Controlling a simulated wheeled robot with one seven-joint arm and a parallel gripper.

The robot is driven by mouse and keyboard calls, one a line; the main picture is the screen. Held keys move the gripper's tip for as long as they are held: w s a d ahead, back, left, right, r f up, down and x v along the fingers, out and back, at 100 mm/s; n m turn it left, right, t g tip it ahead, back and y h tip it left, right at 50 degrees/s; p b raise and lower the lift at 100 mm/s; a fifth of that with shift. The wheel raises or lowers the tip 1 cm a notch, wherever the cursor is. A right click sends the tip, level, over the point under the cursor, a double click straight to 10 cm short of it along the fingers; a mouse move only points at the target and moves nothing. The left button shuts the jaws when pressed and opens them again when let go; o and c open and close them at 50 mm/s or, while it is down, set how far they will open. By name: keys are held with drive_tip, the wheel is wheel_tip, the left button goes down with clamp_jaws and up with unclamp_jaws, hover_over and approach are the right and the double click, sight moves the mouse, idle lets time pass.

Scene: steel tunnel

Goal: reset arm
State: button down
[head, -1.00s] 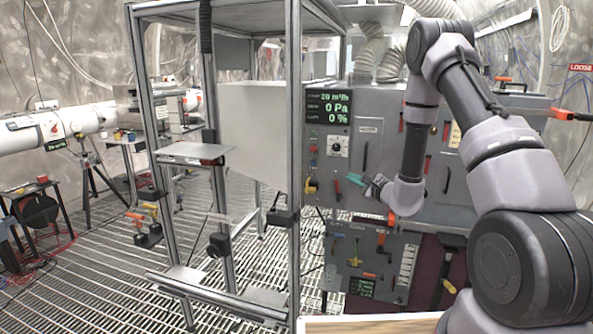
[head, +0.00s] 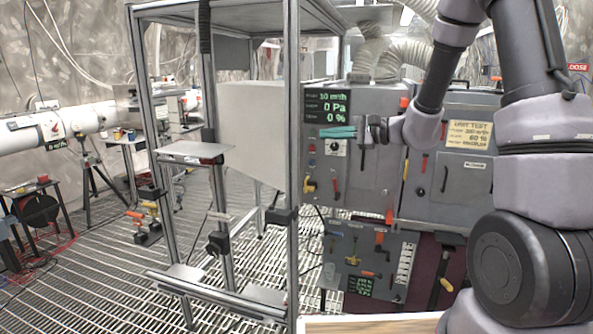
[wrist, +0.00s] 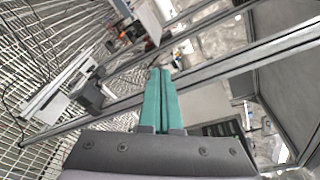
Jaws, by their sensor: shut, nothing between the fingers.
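My gripper (head: 338,132) has teal fingers and points left in the head view, in front of the grey control cabinet (head: 375,178) and just below its green-lit display (head: 327,106). In the wrist view the gripper (wrist: 161,72) shows its two teal fingers pressed together, with nothing between them. My arm is raised and bent on the right side of the head view.
An aluminium frame rack (head: 293,150) with small shelves stands left of the cabinet, close to the fingertips' side. A lower panel (head: 368,262) with levers sits below. The slatted floor at left is mostly open, with a black reel (head: 40,209) at far left.

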drive_tip(key=s+d+r+n+g+h, duration=0.1)
drive_tip(key=s+r+n+g+h, duration=0.15)
drive_tip(key=s, duration=0.45)
drive_tip(key=s+r+n+g+h, duration=0.1)
drive_tip(key=s+r+n+g, duration=0.15)
drive_tip(key=s, duration=0.55)
drive_tip(key=s+d+r+n+t+h, duration=0.1)
drive_tip(key=s+d+r+t+h, duration=0.1)
drive_tip(key=s+d+h, duration=0.2)
drive_tip(key=s+d+r+n+t+h, duration=0.1)
drive_tip(key=s+d+r+t+h, duration=0.2)
drive_tip(key=d, duration=0.7)
drive_tip(key=s+h, duration=0.2)
drive_tip(key=s, duration=0.1)
drive_tip(key=shift+d+r+n, duration=0.2)
drive_tip(key=shift+d+n, duration=0.1)
drive_tip(key=shift+n, duration=0.1)
